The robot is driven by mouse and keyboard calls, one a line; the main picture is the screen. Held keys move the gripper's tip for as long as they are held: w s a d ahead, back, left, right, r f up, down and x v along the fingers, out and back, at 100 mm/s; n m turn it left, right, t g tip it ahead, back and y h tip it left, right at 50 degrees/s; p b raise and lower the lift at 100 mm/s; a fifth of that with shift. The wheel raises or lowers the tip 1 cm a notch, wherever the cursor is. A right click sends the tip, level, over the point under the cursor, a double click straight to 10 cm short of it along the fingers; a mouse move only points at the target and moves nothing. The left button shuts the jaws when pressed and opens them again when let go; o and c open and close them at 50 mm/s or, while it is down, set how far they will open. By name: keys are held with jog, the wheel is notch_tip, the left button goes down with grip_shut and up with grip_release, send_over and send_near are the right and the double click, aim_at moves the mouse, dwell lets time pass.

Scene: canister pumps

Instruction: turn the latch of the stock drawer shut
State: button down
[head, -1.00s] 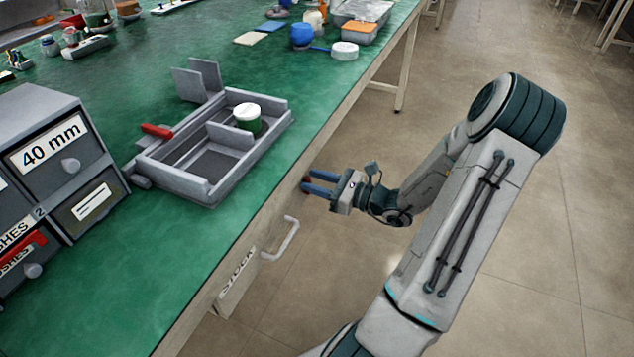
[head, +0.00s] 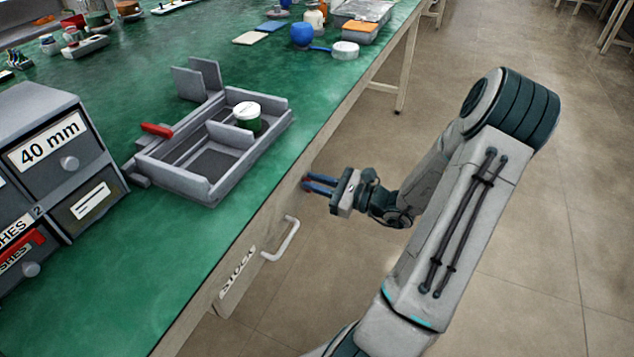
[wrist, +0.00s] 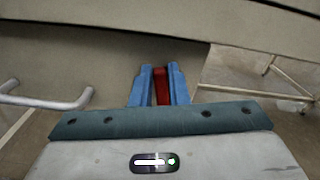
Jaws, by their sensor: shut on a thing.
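The stock drawer's front (head: 262,236) lies under the green bench's near edge, with a STOCK label (head: 238,273) and a pale bar handle (head: 283,240). The handle also shows at the left of the wrist view (wrist: 45,97). The small red latch (head: 305,179) is on the front, to the right of the handle. My gripper (head: 309,183) has its blue fingers shut on the latch. In the wrist view the red latch (wrist: 161,86) stands upright between the fingers (wrist: 160,90), which hide its sides. Its far end is hard to make out.
A grey tray (head: 180,182) with a green, white-lidded jar (head: 247,115) stands on the bench (head: 130,275) above. A grey drawer cabinet (head: 50,150) is at the left. The floor (head: 560,250) right of my arm is clear.

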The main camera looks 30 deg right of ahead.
aim_at(298, 190)
jog(key=n, duration=0.1)
jog(key=n+b, duration=0.2)
jog(key=shift+s+a+f+n, duration=0.25)
jog(key=shift+a+f+n, duration=0.05)
jog(key=shift+f+n, duration=0.1)
jog(key=n+b, duration=0.2)
jog(key=n, duration=0.1)
jog(key=n+b, duration=0.1)
jog(key=b, duration=0.1)
jog(key=shift+s+a+f+n, duration=0.2)
jog(key=shift+a+f+n, duration=0.1)
jog(key=shift+f, duration=0.1)
jog(key=n+b, duration=0.4)
jog(key=b, duration=0.1)
jog(key=shift+s+a+f, duration=0.1)
jog(key=shift+f, duration=0.3)
jog(key=n+b, duration=0.3)
jog(key=b, duration=0.1)
jog(key=shift+f, duration=0.1)
jog(key=c, duration=1.4)
grip_release()
